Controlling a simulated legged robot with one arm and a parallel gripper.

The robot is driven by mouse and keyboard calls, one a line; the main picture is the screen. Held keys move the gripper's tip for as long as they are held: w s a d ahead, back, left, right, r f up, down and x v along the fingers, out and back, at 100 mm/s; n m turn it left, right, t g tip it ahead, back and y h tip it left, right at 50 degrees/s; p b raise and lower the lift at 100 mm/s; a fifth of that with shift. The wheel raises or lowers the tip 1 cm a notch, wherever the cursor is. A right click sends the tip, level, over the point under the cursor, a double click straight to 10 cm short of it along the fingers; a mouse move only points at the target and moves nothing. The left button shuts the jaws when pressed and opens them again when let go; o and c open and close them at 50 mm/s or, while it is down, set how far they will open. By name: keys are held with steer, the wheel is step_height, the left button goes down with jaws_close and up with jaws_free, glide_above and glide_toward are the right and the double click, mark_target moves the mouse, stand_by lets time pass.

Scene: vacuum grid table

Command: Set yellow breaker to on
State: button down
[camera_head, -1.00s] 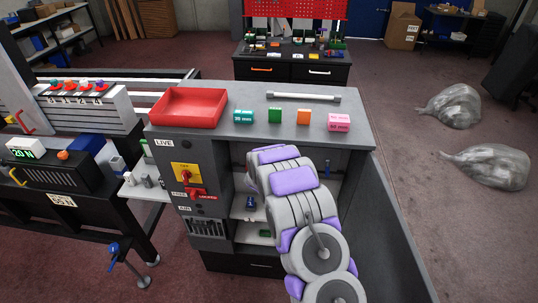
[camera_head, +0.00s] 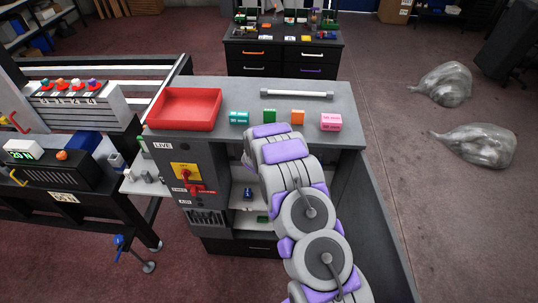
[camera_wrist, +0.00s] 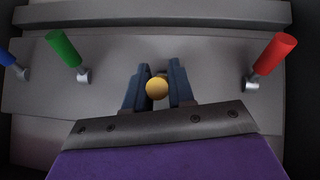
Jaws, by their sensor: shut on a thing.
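In the wrist view my gripper (camera_wrist: 159,78) has its two dark blue fingers closed around the yellow breaker (camera_wrist: 157,88). The yellow handle shows end-on as a round tip between the fingers, and its base is hidden. A green breaker (camera_wrist: 62,49) and a blue breaker (camera_wrist: 10,61) stand to the left of it, both leaning left. A red breaker (camera_wrist: 273,55) stands to the right, leaning right. In the head view my arm covers my gripper and the yellow breaker.
In the head view a grey cabinet (camera_head: 235,92) bears a red tray (camera_head: 185,108), several coloured blocks and a rod (camera_head: 297,93). A yellow-and-red switch (camera_head: 187,177) is on its front. A bench with instruments stands left. Floor on the right is open, apart from plastic bags (camera_head: 475,146).

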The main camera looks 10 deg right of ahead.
steer(key=shift+w+r, duration=0.25)
steer(key=shift+r, duration=0.05)
steer(key=c, duration=1.3)
jaws_free()
steer(key=shift+o, duration=1.3)
steer(key=shift+w+a+f, duration=0.1)
steer(key=shift+f, duration=0.15)
steer(key=shift+s+r, duration=0.1)
steer(key=shift+s, duration=0.15)
steer(key=b+v, duration=0.1)
steer(key=v, duration=1.6)
steer(key=shift+b, duration=0.35)
